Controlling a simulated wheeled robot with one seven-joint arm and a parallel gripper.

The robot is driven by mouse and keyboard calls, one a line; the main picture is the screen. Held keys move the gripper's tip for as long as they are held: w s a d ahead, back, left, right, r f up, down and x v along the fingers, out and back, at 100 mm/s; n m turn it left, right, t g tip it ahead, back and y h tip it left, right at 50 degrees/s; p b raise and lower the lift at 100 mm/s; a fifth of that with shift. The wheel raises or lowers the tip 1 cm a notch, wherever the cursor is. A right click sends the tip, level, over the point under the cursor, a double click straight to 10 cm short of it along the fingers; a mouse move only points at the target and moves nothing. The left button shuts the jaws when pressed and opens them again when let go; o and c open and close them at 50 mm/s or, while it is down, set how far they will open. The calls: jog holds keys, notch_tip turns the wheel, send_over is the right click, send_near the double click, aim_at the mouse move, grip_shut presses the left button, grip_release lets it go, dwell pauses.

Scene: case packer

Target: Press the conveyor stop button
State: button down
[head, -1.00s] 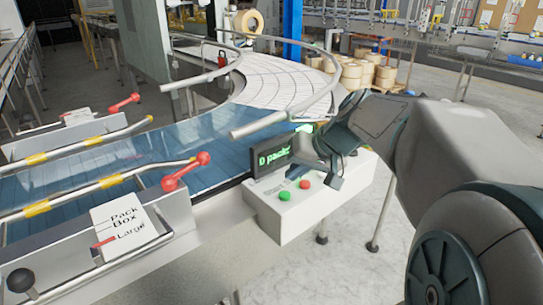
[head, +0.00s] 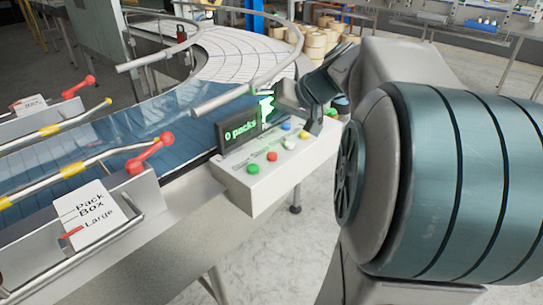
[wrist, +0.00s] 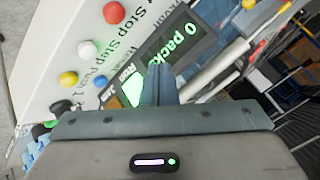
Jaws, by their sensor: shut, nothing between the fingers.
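The white control box (head: 240,193) carries a row of coloured buttons beside the conveyor. The red button (head: 272,156) sits between a green button (head: 253,168) and a white button (head: 289,142). In the wrist view the red button (wrist: 113,13) is at the top, near printed lettering that includes "Stop". My gripper (head: 315,127) is shut and empty over the far part of the box, beyond the red button and apart from it. Its shut fingers (wrist: 160,78) point toward the display in the wrist view. Whether the fingertips touch the box cannot be told.
A dark display (head: 240,131) reading "0 packs" stands up at the back of the box. Blue (head: 286,126) and yellow (head: 304,134) buttons are close to my fingers. The conveyor's curved rail (head: 240,90) runs behind. The floor in front of the box is clear.

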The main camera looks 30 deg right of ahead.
jog(key=b, duration=0.3)
send_over(276, 156)
notch_tip(276, 156, down, 6)
jog(key=shift+r, duration=0.25)
jog(key=shift+f+b, duration=0.8)
jog(key=shift+b, duration=0.1)
dwell(0.9)
jog(key=shift+f+b, duration=0.45)
jog(key=shift+b, duration=0.2)
jog(key=shift+f+b, duration=0.5)
jog(key=shift+b, duration=0.15)
dwell(0.5)
jog(key=shift+r, duration=0.1)
jog(key=shift+r+p, duration=0.5)
jog(key=shift+r, duration=0.4)
jog(key=shift+r, duration=0.1)
